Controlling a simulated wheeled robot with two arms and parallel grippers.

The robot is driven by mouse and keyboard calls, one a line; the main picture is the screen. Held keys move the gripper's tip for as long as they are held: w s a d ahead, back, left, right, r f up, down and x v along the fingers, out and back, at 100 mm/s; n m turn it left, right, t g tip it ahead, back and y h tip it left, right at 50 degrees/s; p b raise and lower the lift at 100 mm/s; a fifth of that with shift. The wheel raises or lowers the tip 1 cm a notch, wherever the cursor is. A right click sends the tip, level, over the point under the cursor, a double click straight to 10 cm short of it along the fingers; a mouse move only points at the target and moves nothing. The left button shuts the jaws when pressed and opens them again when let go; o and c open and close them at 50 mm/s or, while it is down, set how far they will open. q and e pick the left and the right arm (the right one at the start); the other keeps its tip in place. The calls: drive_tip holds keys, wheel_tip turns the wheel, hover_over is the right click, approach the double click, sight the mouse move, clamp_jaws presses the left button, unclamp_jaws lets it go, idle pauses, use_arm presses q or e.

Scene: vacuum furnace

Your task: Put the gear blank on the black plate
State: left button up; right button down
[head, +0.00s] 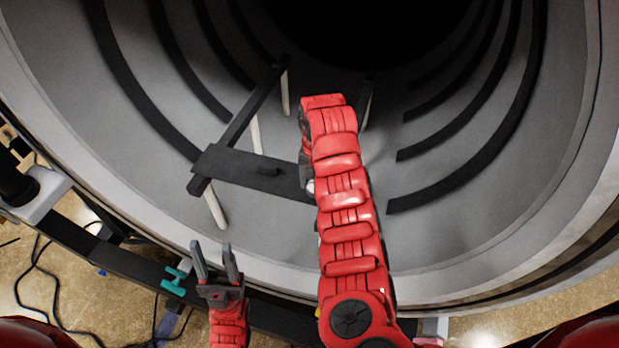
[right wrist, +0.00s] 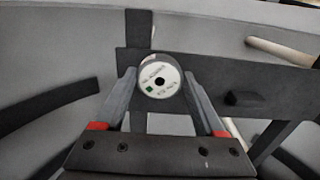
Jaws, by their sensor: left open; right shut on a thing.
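I cannot tell whether blank and plate touch. In the head view my right arm hides most of the right gripper and the plate's right part. My left gripper (head: 213,250) is open and empty, outside the furnace's front rim.
The furnace chamber (head: 440,190) is a grey cylinder with curved dark bands and a black back. Pale posts (head: 216,208) hold up the rails. A teal clamp (head: 175,280) and cables are at lower left.

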drive_tip(key=shift+w, duration=0.55)
drive_tip(key=shift+w+a+f+b, duration=0.2)
drive_tip(key=shift+w+a, duration=0.1)
drive_tip(key=shift+w, duration=0.35)
drive_tip(key=shift+w+a+f+b, duration=0.15)
drive_tip(key=shift+w+a, duration=0.1)
drive_tip(key=shift+w, duration=0.35)
drive_tip(key=shift+w+a, duration=0.1)
drive_tip(key=shift+a, duration=0.05)
drive_tip(key=shift+w+a+b, duration=0.1)
drive_tip(key=shift+w+b, duration=0.1)
drive_tip(key=shift+b, duration=0.2)
drive_tip(key=shift+w+f+b, duration=0.1)
drive_tip(key=shift+w+b, duration=0.4)
drive_tip(key=shift+b, duration=0.4)
drive_tip(key=shift+w+b, duration=0.35)
drive_tip(key=shift+b, duration=0.05)
drive_tip(key=p, duration=0.1)
drive_tip(key=f+p, duration=0.1)
drive_tip(key=shift+s+p, duration=0.2)
drive_tip(key=shift+p, duration=0.15)
drive_tip(key=shift+w+f+b, duration=0.15)
drive_tip(key=shift+f+b, duration=0.2)
drive_tip(key=shift+f, duration=0.6)
